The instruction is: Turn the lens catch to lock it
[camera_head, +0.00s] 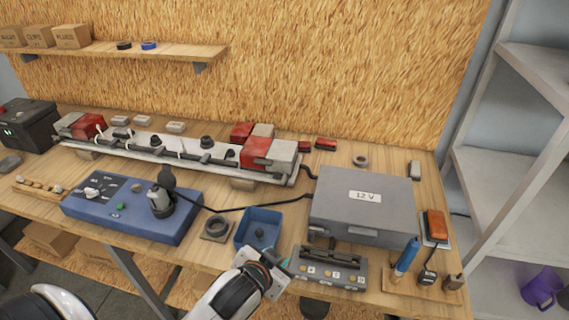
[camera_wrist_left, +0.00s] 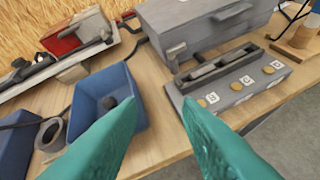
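The trailer light board (camera_head: 185,150) lies across the back of the bench. Its right lamp has a red lens (camera_head: 256,152) beside a pale one (camera_head: 282,154); part of this end also shows at the upper left of the left wrist view, with a red lens (camera_wrist_left: 62,44). I cannot make out which small part is the lens catch or how it is turned. My left gripper (camera_head: 284,265) is above the bench front, between the blue bin and the grey switch unit, apart from the lamp. Its teal fingers (camera_wrist_left: 160,105) are spread and empty. My right gripper is not in view.
The blue bin (camera_head: 247,241), the grey switch unit (camera_head: 342,279) and the grey 12 V box (camera_head: 375,190) surround my left gripper. A black cable (camera_head: 245,208) runs from the blue tester (camera_head: 110,219) toward the box. A tape roll (camera_wrist_left: 50,132) sits beside the bin.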

